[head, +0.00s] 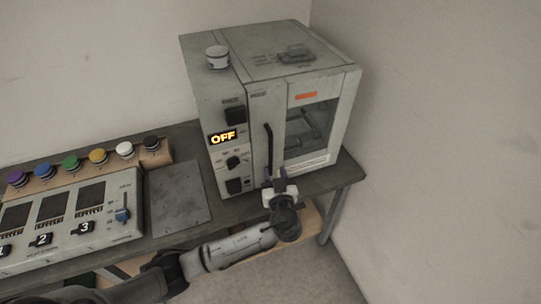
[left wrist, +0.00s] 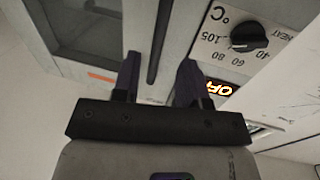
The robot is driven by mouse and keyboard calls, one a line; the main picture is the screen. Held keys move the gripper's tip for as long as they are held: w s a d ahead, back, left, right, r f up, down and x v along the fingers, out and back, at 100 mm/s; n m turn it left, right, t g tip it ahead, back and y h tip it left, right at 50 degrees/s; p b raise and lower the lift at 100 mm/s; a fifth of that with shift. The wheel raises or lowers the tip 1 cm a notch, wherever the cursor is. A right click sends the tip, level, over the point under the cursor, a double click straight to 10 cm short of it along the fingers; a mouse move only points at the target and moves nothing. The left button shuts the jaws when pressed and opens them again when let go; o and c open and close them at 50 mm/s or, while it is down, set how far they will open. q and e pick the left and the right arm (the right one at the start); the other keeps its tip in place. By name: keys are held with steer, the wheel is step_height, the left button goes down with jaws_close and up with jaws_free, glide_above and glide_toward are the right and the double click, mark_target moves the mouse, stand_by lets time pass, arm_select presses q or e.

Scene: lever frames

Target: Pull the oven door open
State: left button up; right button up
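The oven (head: 222,90) is a grey box on the table, with a lit OFF display. Its door (head: 310,157) has a dark window and appears closed. A black vertical handle (head: 268,148) runs along the door's left edge. My left gripper (head: 275,173) is at the handle's lower end, in front of the door. In the left wrist view the handle (left wrist: 159,40) shows as a dark bar between the spread fingers of the left gripper (left wrist: 160,62), with gaps on both sides. Whether the fingertips reach around its depth is unclear. My right gripper is not in view.
A white jar-like item (head: 217,57) stands on the oven. A control panel (head: 65,222) with numbered slots and a row of coloured knobs (head: 97,157) are at left. A bare grey plate (head: 178,195) lies between panel and oven. A wall is close on the right.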

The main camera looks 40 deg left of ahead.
mark_target(271, 158)
arm_select(q)
steer(key=x, duration=0.7)
steer(key=shift+w+a, duration=0.2)
steer(key=shift+w, duration=0.05)
steer(key=shift+c, duration=0.4)
jaws_close()
